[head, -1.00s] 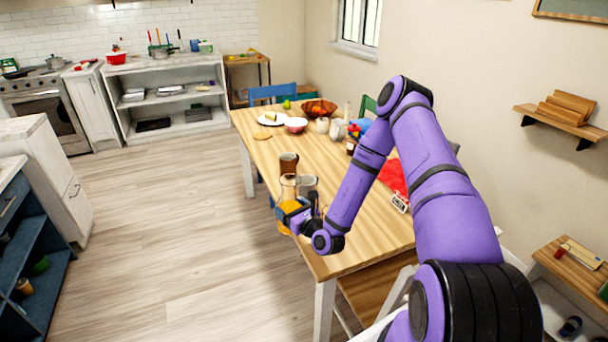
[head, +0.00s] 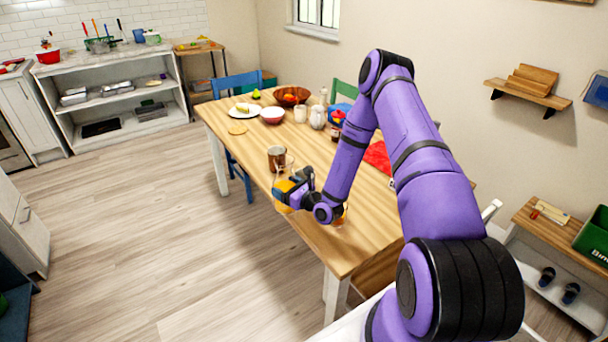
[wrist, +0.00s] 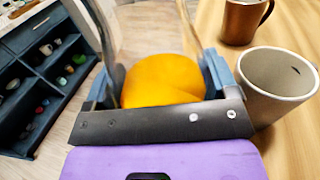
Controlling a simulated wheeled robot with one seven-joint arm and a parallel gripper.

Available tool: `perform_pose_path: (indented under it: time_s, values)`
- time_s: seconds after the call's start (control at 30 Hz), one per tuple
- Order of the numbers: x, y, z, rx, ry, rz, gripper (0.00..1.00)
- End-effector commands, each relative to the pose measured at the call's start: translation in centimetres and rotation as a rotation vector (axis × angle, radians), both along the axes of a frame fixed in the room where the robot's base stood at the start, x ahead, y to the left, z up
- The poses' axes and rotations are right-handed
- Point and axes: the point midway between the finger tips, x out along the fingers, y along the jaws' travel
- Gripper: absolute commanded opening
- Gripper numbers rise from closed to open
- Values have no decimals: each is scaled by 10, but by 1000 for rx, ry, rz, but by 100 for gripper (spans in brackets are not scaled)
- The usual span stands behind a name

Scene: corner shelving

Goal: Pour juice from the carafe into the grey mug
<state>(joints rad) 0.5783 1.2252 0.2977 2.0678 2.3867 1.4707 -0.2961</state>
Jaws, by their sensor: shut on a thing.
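My gripper (head: 291,188) is shut on the glass carafe (head: 281,199), which holds orange juice. The carafe is at the table's left edge in the head view. In the wrist view the juice in the carafe (wrist: 162,80) shows between my fingers (wrist: 160,92). The grey mug (wrist: 262,98) stands upright on the table, just right of the carafe in the wrist view. Its inside looks pale, with no juice visible. In the head view I cannot make out the grey mug; my gripper seems to hide it. I cannot tell whether the carafe is tilted.
A brown mug (head: 276,157) stands just beyond the carafe on the wooden table (head: 240,150). A small orange patch (head: 344,212) shows beside my forearm. A plate (head: 243,111), bowls and jars stand at the far end. Floor left of the table is clear.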

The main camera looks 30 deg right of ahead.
Motion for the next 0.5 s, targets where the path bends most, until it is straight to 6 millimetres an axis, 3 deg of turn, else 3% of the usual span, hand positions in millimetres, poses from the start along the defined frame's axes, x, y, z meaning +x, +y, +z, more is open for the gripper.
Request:
perform_pose_path:
  time_s: [0.5]
  values:
    - [0,0,-7,153,71,-2,10]
